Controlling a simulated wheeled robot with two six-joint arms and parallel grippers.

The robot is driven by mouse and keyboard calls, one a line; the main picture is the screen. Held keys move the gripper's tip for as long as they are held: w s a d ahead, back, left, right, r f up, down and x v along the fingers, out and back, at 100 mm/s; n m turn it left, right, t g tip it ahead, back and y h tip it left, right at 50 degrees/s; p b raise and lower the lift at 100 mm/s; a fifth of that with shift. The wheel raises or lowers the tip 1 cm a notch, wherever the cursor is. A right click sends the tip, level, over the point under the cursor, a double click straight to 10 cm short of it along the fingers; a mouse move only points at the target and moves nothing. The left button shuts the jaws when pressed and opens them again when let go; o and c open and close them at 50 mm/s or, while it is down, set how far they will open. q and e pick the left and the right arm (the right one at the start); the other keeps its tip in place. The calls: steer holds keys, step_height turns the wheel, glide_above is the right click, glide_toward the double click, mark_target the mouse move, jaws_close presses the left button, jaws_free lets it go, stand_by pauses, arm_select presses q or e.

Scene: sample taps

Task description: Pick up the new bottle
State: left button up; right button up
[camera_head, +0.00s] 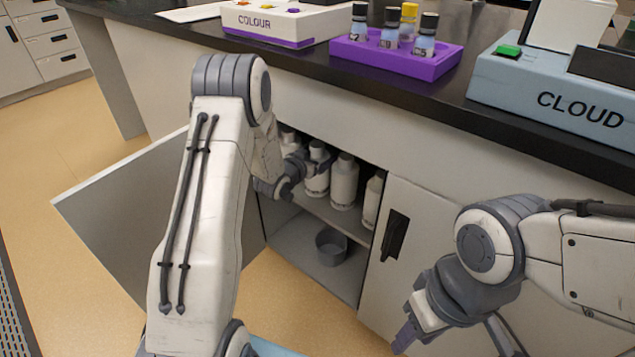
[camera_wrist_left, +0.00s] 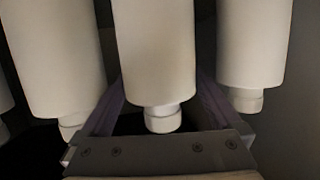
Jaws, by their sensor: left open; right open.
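Several white bottles stand on the upper shelf of the open cabinet; one is the bottle (camera_head: 344,184) right of my left gripper. I cannot tell which one is new. My left gripper (camera_head: 308,165) is inside the cabinet, partly hidden by its own arm. In the left wrist view, the bottles appear upside down, and the open purple fingers (camera_wrist_left: 160,88) lie either side of the middle bottle (camera_wrist_left: 153,50). I cannot tell whether they touch it. My right gripper (camera_head: 452,342) is open and empty in front of the closed cabinet door.
The open cabinet door (camera_head: 115,215) swings out to the left. A grey round container (camera_head: 331,247) sits on the lower shelf. Above, the dark counter holds a purple rack (camera_head: 395,57) of small bottles, a COLOUR box (camera_head: 270,25) and a CLOUD box (camera_head: 560,95).

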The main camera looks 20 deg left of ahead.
arm_select(q)
steer(key=shift+x, duration=1.25)
steer(key=shift+s, duration=0.1)
steer(key=c, duration=1.4)
jaws_close()
steer(key=shift+r, duration=0.15)
